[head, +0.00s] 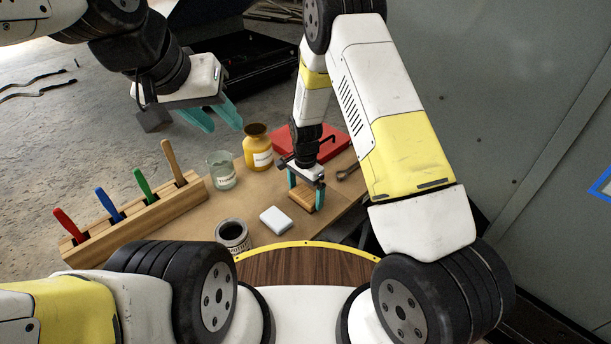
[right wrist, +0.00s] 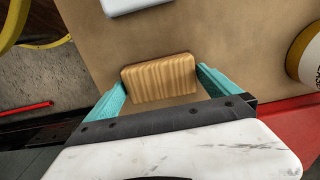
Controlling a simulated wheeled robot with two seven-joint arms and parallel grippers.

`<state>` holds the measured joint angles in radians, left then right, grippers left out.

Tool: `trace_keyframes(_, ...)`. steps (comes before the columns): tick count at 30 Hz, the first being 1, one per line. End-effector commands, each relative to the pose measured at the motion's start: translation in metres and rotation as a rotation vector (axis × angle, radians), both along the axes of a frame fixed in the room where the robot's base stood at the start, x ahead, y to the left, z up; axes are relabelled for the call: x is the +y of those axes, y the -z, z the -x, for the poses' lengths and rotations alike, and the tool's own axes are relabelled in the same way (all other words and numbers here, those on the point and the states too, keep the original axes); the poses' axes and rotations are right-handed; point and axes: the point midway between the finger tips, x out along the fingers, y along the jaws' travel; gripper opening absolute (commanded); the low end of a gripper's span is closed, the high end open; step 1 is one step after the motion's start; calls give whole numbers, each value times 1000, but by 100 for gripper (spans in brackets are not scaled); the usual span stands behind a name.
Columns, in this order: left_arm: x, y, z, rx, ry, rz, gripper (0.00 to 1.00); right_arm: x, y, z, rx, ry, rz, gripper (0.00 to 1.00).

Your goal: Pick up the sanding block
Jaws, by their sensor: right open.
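A wooden block with striped grain (head: 301,198), which I take for the sanding block, lies on the brown work table (head: 253,190). My right gripper (head: 306,196) is over it, pointing down, with teal fingers apart on either side. In the right wrist view the wooden block (right wrist: 160,78) sits between the open fingertips (right wrist: 161,76), with a small gap seen at each side. The fingers partly hide the block in the head view. My left gripper (head: 225,127) is open and empty, in the air beyond the table's far left part.
A white block (head: 276,220) lies left of the wooden one. A dark-filled can (head: 233,236), a glass jar (head: 222,172), a yellow labelled bottle (head: 258,150), a red case (head: 325,147) and a wooden rack with coloured handles (head: 135,222) stand around. A grey wall rises at right.

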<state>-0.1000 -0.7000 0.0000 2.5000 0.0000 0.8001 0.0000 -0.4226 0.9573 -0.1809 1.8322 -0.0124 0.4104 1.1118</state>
Motion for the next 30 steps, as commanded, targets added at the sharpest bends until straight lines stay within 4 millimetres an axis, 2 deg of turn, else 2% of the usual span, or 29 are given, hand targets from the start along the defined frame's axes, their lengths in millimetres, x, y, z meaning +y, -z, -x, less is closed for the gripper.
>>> trace_keyframes(3,0,0,0,0,0,0,36,0,9,0,-1,0,-1,100)
trace_keyframes(10,0,0,0,0,0,0,36,0,9,0,-1,-1,-1,100)
trace_keyframes(15,0,0,0,0,0,0,36,0,9,0,-1,-1,-1,67)
trace_keyframes(17,0,0,0,0,0,0,36,0,9,0,-1,-1,-1,55)
trace_keyframes(18,0,0,0,0,0,0,36,0,9,0,-1,-1,-1,53)
trace_keyframes(26,0,0,0,0,0,0,36,0,7,0,-1,-1,-1,53)
trace_keyframes(30,0,0,0,0,0,0,36,0,-1,-1,-3,-1,-1,52)
